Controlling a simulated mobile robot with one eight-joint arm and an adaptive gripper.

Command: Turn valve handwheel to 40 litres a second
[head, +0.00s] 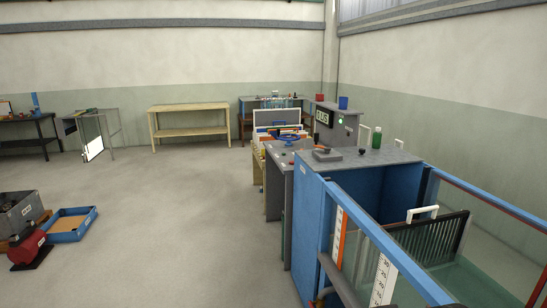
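A blue ring-shaped thing (284,134), which looks like the valve handwheel, lies above a grey cabinet at the middle right of the head view. It is small and far off, so its turn position cannot be told. Behind it stands a grey box with a dark display (323,117) and a small green light (340,121). Pale digits show on the display, but I cannot read them surely. My gripper is not in view.
The blue-framed glass flume (312,220) with water and white scales fills the right foreground. A green bottle (377,137) stands on its grey top. A blue tray (72,224) and a red machine (28,250) sit on the floor at left. The middle floor is clear.

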